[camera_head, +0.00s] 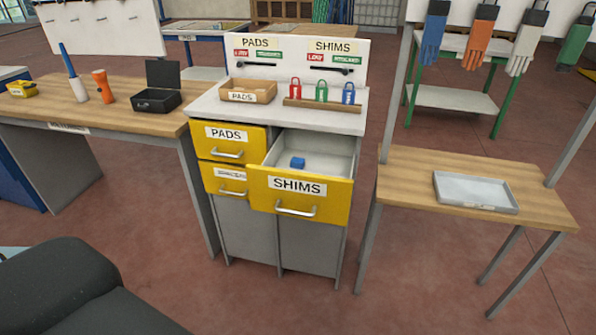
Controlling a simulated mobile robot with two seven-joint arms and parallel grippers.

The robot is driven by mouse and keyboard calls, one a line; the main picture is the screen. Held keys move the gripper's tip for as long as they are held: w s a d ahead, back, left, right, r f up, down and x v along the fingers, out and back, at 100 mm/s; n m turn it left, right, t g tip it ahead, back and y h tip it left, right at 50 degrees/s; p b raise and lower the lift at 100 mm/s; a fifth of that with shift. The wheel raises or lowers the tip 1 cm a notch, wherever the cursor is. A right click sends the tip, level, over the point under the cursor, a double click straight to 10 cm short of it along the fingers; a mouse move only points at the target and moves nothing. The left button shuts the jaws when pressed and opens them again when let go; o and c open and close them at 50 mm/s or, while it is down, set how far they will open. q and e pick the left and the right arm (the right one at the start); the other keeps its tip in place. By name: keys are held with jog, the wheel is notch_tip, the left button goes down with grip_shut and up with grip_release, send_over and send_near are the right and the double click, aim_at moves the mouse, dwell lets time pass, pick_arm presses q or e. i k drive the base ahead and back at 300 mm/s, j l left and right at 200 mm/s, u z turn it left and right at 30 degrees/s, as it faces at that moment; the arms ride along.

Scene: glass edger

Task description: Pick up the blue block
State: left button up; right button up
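A small blue block (298,162) lies inside the open SHIMS drawer (320,148), toward the left part of its pale grey floor. The drawer has a yellow front with a bar handle and is pulled out of the grey cabinet. Nothing touches the block except the drawer floor. Neither of my grippers shows in the head view. A dark rounded shape at the lower left covers part of the floor.
The PADS drawer (228,140) beside it is shut. The cabinet top holds a wooden PADS tray (262,84) and red, green and blue padlocks (321,91). A wooden table (420,168) with a grey tray (476,175) stands right. A workbench (130,118) stands left. Floor in front is clear.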

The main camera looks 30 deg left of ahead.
aim_at(297, 163)
jog(key=i+u, duration=0.1)
jog(key=u, duration=0.25)
jog(key=i+l+u, duration=0.1)
jog(key=u, duration=0.2)
jog(key=i+l+u, duration=0.45)
jog(key=i+l, duration=0.15)
jog(key=l, duration=0.2)
jog(key=i+l, duration=0.2)
jog(key=l, duration=0.15)
jog(key=i+l, duration=0.45)
jog(key=l, duration=0.3)
jog(key=i+l, duration=0.25)
jog(key=k+j+z, duration=0.2)
jog(key=k, duration=0.35)
jog(key=k+j, duration=0.2)
jog(key=i+l+u, duration=0.15)
jog(key=i, duration=0.2)
jog(key=i+l+u, duration=0.15)
jog(key=i+l, duration=0.15)
